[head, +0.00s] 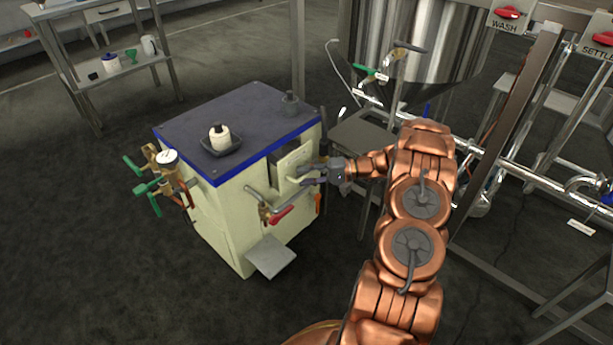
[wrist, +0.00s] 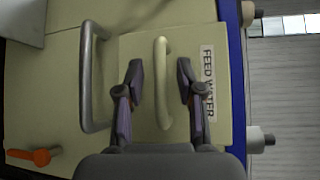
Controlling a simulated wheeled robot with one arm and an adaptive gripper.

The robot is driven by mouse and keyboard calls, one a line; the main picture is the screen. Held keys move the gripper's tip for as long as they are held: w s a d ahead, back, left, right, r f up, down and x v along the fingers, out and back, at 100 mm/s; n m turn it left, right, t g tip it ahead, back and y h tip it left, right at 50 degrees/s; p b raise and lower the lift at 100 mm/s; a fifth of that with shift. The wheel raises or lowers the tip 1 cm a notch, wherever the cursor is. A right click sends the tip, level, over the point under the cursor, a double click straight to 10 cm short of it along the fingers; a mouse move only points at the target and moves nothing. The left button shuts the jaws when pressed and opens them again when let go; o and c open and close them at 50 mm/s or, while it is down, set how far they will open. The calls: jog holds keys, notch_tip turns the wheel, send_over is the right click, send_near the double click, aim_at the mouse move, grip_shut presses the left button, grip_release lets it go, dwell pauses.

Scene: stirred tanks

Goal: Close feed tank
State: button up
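The feed tank is a cream cabinet (head: 225,215) with a blue rim and dark top. On its front is a cream panel (head: 294,158) with a dark opening showing beside its upper left edge in the head view. In the wrist view the panel (wrist: 205,125) bears a FEED WATER label (wrist: 208,82) and a cream bar handle (wrist: 163,84). My gripper (head: 305,174) is at the panel. In the wrist view my gripper (wrist: 161,80) is open, one finger on each side of the handle, with gaps visible. The contact depth is unclear.
A grey bar handle (wrist: 88,75) lies below the panel. A red lever (head: 281,215) and an orange lever (head: 318,204) stick out nearby. A grey plate (head: 270,257) juts out low. A bottle in a dark tray (head: 221,144) stands on top. Pipe frames stand at right.

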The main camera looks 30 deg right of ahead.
grip_shut()
dwell(0.3)
dwell(0.4)
